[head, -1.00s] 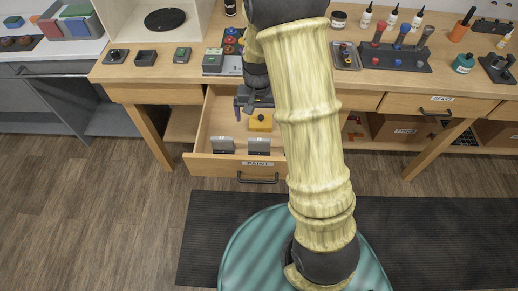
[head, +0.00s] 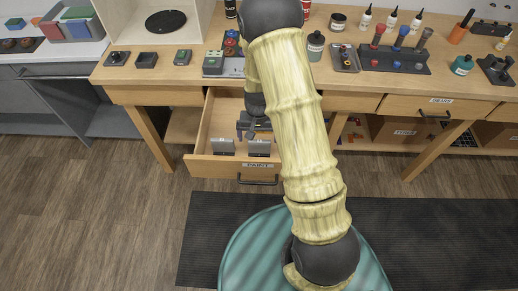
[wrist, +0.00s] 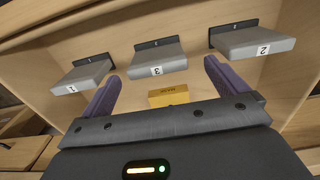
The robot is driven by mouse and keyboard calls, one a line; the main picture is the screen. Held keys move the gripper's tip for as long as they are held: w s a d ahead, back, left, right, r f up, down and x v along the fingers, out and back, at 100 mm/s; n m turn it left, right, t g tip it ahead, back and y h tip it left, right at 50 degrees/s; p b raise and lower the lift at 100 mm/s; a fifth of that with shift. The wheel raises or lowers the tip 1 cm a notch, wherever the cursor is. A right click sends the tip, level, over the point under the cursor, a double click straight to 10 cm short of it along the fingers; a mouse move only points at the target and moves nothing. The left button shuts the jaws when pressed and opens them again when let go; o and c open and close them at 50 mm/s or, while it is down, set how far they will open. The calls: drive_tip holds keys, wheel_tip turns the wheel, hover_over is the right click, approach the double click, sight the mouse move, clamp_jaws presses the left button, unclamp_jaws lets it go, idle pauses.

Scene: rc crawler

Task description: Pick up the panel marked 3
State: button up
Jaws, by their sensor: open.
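The panel marked 3 (wrist: 158,60) is a grey slab with a dark back plate and a white number label, in the middle of the row in the wrist view. The panel marked 1 (wrist: 82,78) is to its left and the panel marked 2 (wrist: 246,40) to its right. My gripper (wrist: 162,76) is open and empty. Its purple-grey fingers show to either side of panel 3, apart from it. In the head view my gripper (head: 251,128) hangs over the open drawer, behind two visible panels whose numbers are too small to read.
The open wooden drawer (head: 200,166) is labelled PAINT, and its walls surround the panels. A yellow block (wrist: 168,96) lies between my fingers in the wrist view, nearer than panel 3. The worktop (head: 140,75) above carries bottles, tools and small trays.

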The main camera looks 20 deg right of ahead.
sight(259, 148)
drive_tip(key=shift+s+d+f, duration=0.1)
drive_tip(key=shift+f, duration=1)
drive_tip(key=shift+f, duration=0.15)
drive_tip(key=shift+d+f+p, duration=0.1)
drive_tip(key=shift+f+p, duration=0.55)
drive_tip(key=shift+f, duration=1.85)
drive_tip(key=c, duration=1.1)
drive_tip(key=shift+r, duration=0.1)
wheel_tip(259, 148, up, 10)
drive_tip(key=shift+f+b, duration=0.1)
drive_tip(key=shift+b, duration=0.45)
